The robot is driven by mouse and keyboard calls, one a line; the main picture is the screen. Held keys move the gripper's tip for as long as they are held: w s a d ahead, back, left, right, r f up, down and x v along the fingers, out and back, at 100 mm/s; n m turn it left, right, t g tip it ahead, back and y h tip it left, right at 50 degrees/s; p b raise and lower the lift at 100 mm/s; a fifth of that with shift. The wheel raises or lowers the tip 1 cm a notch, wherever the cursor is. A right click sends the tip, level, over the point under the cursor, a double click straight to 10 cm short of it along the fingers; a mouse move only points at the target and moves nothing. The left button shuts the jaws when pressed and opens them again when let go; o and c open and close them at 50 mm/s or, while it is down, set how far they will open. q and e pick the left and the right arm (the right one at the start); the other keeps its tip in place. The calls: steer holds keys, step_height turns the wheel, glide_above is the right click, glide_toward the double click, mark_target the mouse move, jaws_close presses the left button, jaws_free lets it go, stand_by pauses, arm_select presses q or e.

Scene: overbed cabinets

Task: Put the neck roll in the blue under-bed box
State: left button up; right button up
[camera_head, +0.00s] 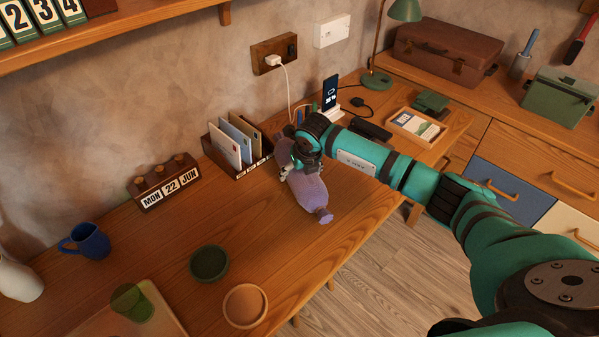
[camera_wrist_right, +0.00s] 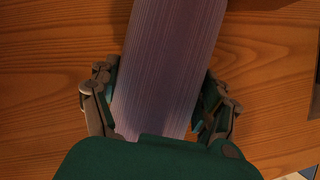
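The neck roll (camera_head: 308,190) is a purple cylinder with a narrow tied end, lying on the wooden desk. My right gripper (camera_head: 305,160) is over it from above, hiding its middle. In the right wrist view, the neck roll (camera_wrist_right: 168,65) runs between the two fingers of the right gripper (camera_wrist_right: 160,105), one along each side. The fingers sit close to its sides; whether they press on it I cannot tell. My left gripper is not in view. I see no blue under-bed box in these frames.
A letter rack (camera_head: 238,150) stands close left of the roll, and a phone on a stand (camera_head: 330,92) behind it. A green dish (camera_head: 209,263), terracotta dish (camera_head: 245,305) and blue mug (camera_head: 86,241) are on the left. A blue drawer front (camera_head: 510,188) is at right.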

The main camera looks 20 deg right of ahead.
steer(key=c, duration=0.8)
steer(key=shift+o, duration=0.2)
steer(key=shift+r, duration=0.1)
